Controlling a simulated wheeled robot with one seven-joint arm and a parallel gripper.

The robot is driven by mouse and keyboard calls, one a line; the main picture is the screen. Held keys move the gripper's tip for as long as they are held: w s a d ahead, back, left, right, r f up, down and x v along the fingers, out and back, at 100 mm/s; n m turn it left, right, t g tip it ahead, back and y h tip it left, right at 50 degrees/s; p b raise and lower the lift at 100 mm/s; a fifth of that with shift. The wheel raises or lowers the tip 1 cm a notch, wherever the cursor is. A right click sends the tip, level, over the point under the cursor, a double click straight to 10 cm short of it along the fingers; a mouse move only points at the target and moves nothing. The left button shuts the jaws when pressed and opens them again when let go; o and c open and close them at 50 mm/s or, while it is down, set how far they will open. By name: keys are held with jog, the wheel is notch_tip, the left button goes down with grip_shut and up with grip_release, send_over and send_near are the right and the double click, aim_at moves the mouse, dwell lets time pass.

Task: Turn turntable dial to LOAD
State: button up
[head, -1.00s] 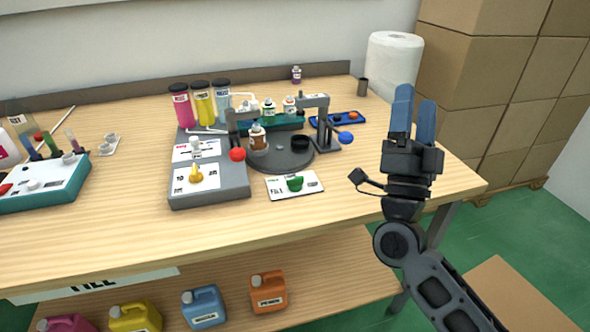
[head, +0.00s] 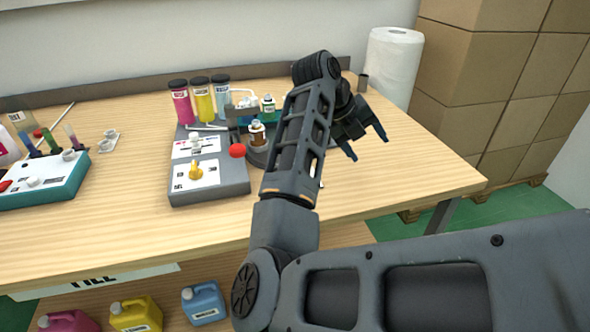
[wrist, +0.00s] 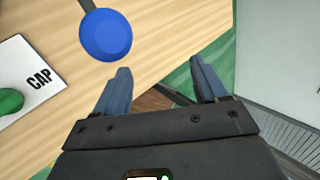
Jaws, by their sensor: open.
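A green dial (wrist: 10,100) sits on a white card (wrist: 35,62) at the left edge of the wrist view. The card reads CAP beside the dial; no LOAD label is legible. In the head view my arm hides the dial and almost all of the card. My gripper (head: 367,145) is open and empty, over the right part of the table. In the wrist view my gripper (wrist: 160,68) points past the table edge, with the dial well to its left. The turntable (head: 258,158) is mostly behind my arm, with an amber bottle (head: 257,134) on it.
A blue ball-ended lever (wrist: 105,35) is close to my left finger in the wrist view. A grey console (head: 210,188) with a yellow dial (head: 196,170) and a red ball knob (head: 237,150) stand left of my arm. The table's right end (head: 430,170) is clear.

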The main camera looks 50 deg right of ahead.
jog(key=w+a+t+y, duration=0.1)
jog(key=w+a+y, duration=0.1)
jog(key=w+a, duration=0.1)
jog(key=w+a+n+t+y, duration=0.1)
jog(key=w+a+y, duration=0.1)
jog(key=w+a, duration=0.1)
jog(key=w+a+t+y, duration=0.1)
jog(key=w+a+t, duration=0.1)
jog(key=w+a, duration=0.2)
jog(key=shift+w+a+r+n+y, duration=0.15)
jog(key=shift+w+n+y, duration=0.2)
jog(key=shift+w, duration=0.3)
jog(key=shift+w+a, duration=0.15)
jog(key=shift+a, duration=0.05)
notch_tip(320, 180, down, 8)
jog(key=shift+r+p, duration=0.1)
jog(key=shift+p, duration=0.2)
jog(key=c, duration=1.1)
